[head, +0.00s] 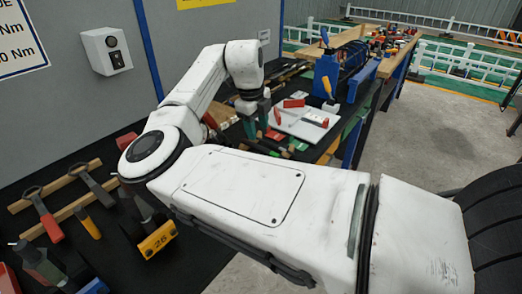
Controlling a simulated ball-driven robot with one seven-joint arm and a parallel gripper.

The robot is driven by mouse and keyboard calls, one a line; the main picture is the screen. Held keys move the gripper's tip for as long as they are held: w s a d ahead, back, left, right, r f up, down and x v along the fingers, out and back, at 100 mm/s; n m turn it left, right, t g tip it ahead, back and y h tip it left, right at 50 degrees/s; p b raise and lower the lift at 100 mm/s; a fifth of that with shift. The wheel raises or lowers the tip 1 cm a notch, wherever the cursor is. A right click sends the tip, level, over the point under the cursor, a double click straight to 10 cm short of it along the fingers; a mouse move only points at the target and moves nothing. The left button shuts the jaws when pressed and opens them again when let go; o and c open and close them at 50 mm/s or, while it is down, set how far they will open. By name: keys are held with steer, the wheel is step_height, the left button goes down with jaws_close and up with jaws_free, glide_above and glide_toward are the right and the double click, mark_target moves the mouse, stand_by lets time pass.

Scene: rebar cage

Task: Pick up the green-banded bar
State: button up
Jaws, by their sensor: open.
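My white arm reaches across the picture in the head view and bends down over the dark bench. My gripper (254,118) is small and dark at its end, pointing down over the bench, beside a white board. It is open, and I see nothing held in it. Green and red pieces (284,142) lie on the bench just below and right of it. I cannot tell which of them, if any, is the green-banded bar; my arm hides part of that area.
The white board (309,122) carries small red parts. A blue machine (327,72) stands behind it. Wrenches (42,213) and a yellow block marked 26 (157,240) lie at the left of the bench. A grey wall panel (75,95) rises behind. Concrete floor (430,135) is clear at right.

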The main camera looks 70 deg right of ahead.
mark_target(262, 148)
steer(key=shift+s+d+f+p, duration=0.15)
steer(key=shift+d+f, duration=0.1)
steer(key=shift+f, duration=1)
steer(key=shift+s+d+f+p, duration=0.1)
steer(key=shift+s+d+f, duration=0.15)
steer(key=shift+f, duration=1.05)
steer(key=shift+s+d+f+p, duration=0.1)
steer(key=shift+d+f, duration=0.15)
steer(key=shift+f, duration=1)
steer(key=shift+c, duration=0.5)
jaws_close()
